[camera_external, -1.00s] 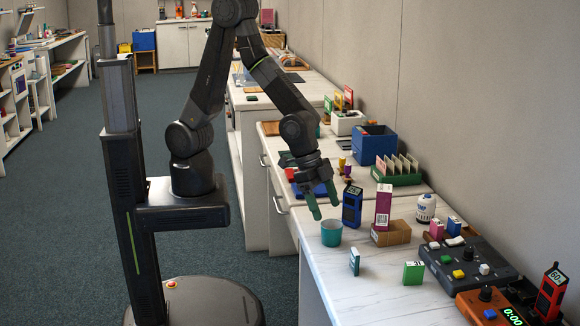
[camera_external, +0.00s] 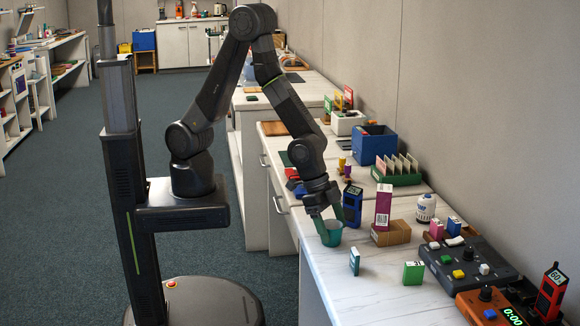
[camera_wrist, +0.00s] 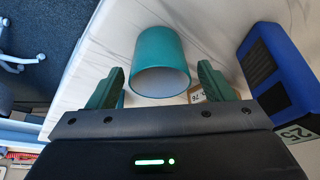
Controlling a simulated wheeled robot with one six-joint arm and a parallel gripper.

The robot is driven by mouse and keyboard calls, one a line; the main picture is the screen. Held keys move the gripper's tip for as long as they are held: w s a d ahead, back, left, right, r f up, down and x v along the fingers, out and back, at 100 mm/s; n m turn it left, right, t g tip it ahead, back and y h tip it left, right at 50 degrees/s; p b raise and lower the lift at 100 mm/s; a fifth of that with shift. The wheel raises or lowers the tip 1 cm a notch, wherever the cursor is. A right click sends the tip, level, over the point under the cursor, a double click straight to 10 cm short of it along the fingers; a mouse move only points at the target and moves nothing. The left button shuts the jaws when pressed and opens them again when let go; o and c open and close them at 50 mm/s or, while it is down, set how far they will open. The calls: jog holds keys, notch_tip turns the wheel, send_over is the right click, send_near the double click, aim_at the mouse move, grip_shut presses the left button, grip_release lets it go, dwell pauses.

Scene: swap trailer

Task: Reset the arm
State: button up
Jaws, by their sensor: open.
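My gripper (camera_external: 326,212) is at the teal cup (camera_external: 331,236) on the white counter, its green fingers pointing down. In the wrist view my gripper (camera_wrist: 160,88) is open, with one finger on each side of the teal cup (camera_wrist: 160,50). Small gaps seem to show between the fingers and the cup. The cup's open mouth faces the wrist camera, and it looks slightly tilted in the external view. I cannot tell whether a finger touches it.
A blue device (camera_external: 352,205) stands close to the right of the cup. The counter's front left (camera_external: 350,300) is clear.

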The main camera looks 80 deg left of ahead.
jog(key=v, duration=1.2)
jog(key=x, duration=1.1)
jog(key=shift+w+d+f, duration=0.1)
jog(key=shift+d+f, duration=0.05)
jog(key=shift+f, duration=0.2)
jog(key=shift+w, duration=0.1)
notch_tip(320, 180, up, 10)
jog(key=w+d+m+g+p, duration=0.1)
jog(key=w+d+m, duration=0.2)
jog(key=d, duration=1.1)
jog(key=w+d+m+g+h+p, duration=0.1)
jog(key=w+d+m, duration=0.3)
jog(key=d, duration=1.1)
jog(key=shift+w+d, duration=0.25)
jog(key=shift+w, duration=1.25)
jog(key=shift+f, duration=0.1)
